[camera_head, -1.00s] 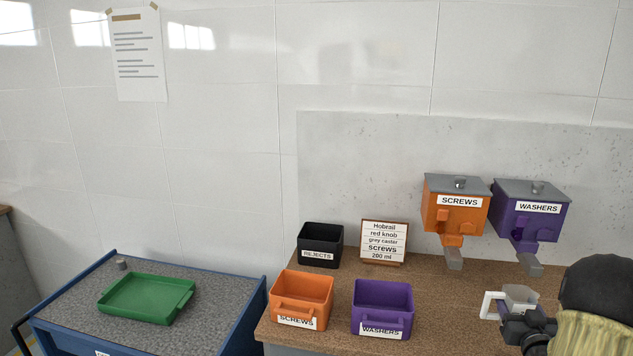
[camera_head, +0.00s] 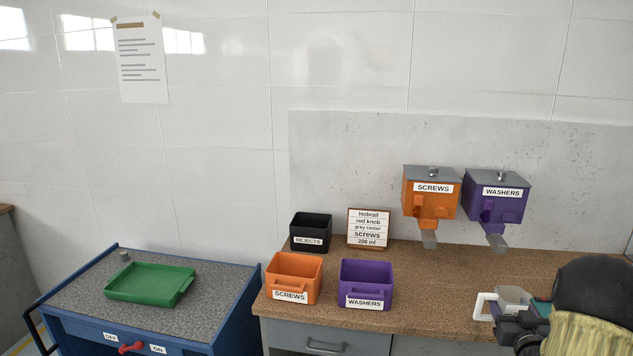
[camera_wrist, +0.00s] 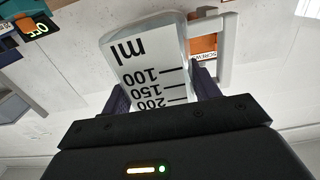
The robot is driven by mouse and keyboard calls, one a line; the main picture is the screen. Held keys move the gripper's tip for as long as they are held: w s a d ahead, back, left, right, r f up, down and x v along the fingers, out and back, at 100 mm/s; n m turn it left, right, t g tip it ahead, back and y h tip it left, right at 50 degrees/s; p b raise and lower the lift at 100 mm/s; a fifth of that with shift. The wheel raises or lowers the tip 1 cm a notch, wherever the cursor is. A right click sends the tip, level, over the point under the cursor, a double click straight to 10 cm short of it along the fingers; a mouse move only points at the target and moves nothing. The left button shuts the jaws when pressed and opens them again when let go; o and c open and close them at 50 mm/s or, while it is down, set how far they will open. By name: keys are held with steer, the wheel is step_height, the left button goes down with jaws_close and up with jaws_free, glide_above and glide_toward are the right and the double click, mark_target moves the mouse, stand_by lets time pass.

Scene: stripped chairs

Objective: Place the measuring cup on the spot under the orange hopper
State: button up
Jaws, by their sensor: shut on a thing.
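The measuring cup (camera_head: 513,297) is clear with a white handle, at the right over the workbench, left of my dark arm. My gripper (camera_head: 520,322) is shut on it. In the wrist view the cup (camera_wrist: 150,60) fills the upper middle, its ml scale reading upside down, with my gripper (camera_wrist: 160,92) around its sides. The orange hopper (camera_head: 430,200), labelled SCREWS, hangs on the back panel, its grey chute (camera_head: 429,240) above the bench, up and left of the cup. The hopper (camera_wrist: 203,45) shows partly behind the handle in the wrist view. No marked spot is discernible under it.
A purple WASHERS hopper (camera_head: 494,205) hangs right of the orange one. Orange (camera_head: 293,280) and purple (camera_head: 366,285) bins, a black REJECTS bin (camera_head: 310,232) and a sign (camera_head: 368,228) stand left on the bench. A teal device (camera_wrist: 38,25) shows. The bench (camera_head: 430,285) is clear mid-right.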

steer(key=shift+s, duration=0.2)
steer(key=shift+s+a+f, duration=0.2)
steer(key=w+a+f+n+y, duration=0.1)
steer(key=a+f+y, duration=0.1)
steer(key=a+f, duration=1.1)
steer(key=w+a+f+n+y, duration=0.1)
steer(key=a+f+y, duration=0.1)
steer(key=a+f, duration=1.2)
steer(key=a, duration=0.6)
steer(key=shift+w+f+n, duration=0.15)
steer(key=shift+w+n, duration=0.15)
steer(key=shift+w, duration=0.1)
steer(key=shift+a, duration=0.15)
steer(key=shift+w, duration=0.1)
